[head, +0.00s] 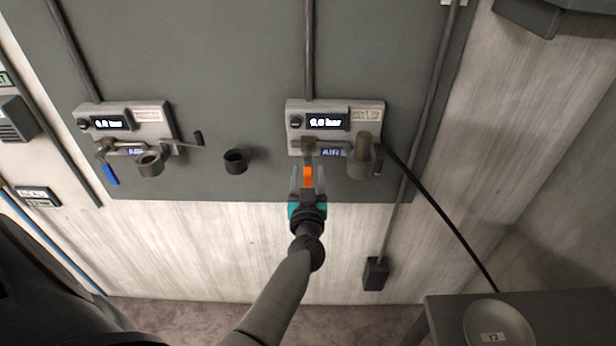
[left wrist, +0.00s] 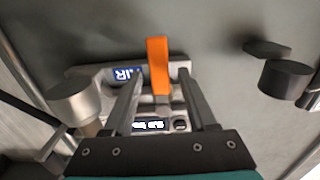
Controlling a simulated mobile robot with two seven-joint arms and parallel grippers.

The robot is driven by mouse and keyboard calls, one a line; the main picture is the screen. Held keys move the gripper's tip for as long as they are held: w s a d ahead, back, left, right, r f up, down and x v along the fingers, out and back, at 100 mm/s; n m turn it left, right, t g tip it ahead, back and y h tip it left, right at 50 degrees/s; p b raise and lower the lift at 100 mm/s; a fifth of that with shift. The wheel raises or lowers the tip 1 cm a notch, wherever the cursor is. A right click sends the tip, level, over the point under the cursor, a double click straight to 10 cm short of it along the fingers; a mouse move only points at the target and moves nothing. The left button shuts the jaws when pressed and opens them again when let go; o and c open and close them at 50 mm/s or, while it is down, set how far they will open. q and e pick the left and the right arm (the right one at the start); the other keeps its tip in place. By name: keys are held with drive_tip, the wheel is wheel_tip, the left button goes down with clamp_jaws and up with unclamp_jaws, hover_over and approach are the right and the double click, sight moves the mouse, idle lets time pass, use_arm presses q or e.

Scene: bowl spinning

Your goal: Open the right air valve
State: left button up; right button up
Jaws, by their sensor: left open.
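The right air valve unit (head: 335,110) is a grey wall block with a lit display that seems to read 0.0 bar. Its orange lever (head: 308,177) hangs down below the block. My left gripper (head: 308,192) is open just below and around the lever. In the left wrist view, the orange lever (left wrist: 158,62) stands between the two spread fingers of the gripper (left wrist: 159,78), with a gap visible on both sides. The blue AIR label (left wrist: 128,74) and the display (left wrist: 148,125) lie behind the fingers. My right gripper is not in view.
A similar valve unit (head: 125,122) with a blue lever (head: 110,175) is on the left. A dark cup holder (head: 236,161) sits between the units. A black hose (head: 440,215) runs from the right unit toward a table with a round bowl (head: 499,322).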

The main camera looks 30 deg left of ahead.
use_arm(q)
drive_tip(key=shift+w+a, duration=0.35)
drive_tip(key=shift+w, duration=0.15)
clamp_jaws()
idle(1.2)
